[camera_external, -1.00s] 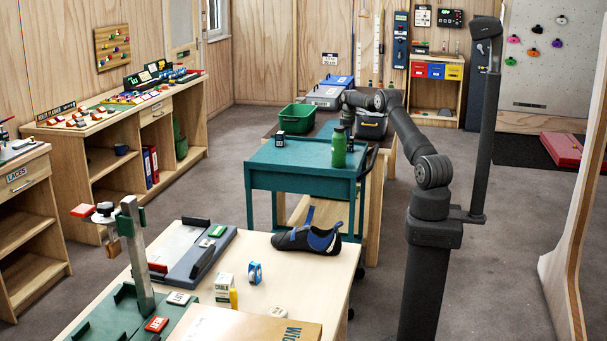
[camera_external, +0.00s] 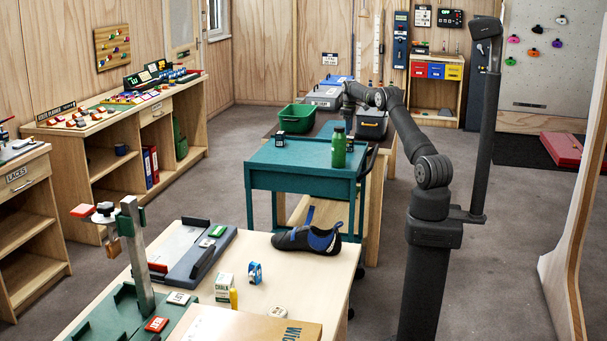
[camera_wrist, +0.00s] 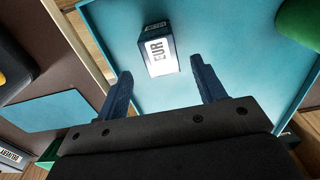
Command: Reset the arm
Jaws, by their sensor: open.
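My arm reaches away from its post toward the far tables in the external view. My gripper (camera_wrist: 162,88) is open in the wrist view, its two dark blue fingers spread with nothing between them.
The teal cart (camera_external: 300,160) also holds a small dark block (camera_external: 280,140). A green bin (camera_external: 297,118) and grey cases stand on the brown table behind. A climbing shoe (camera_external: 308,238) lies on the near wooden table.

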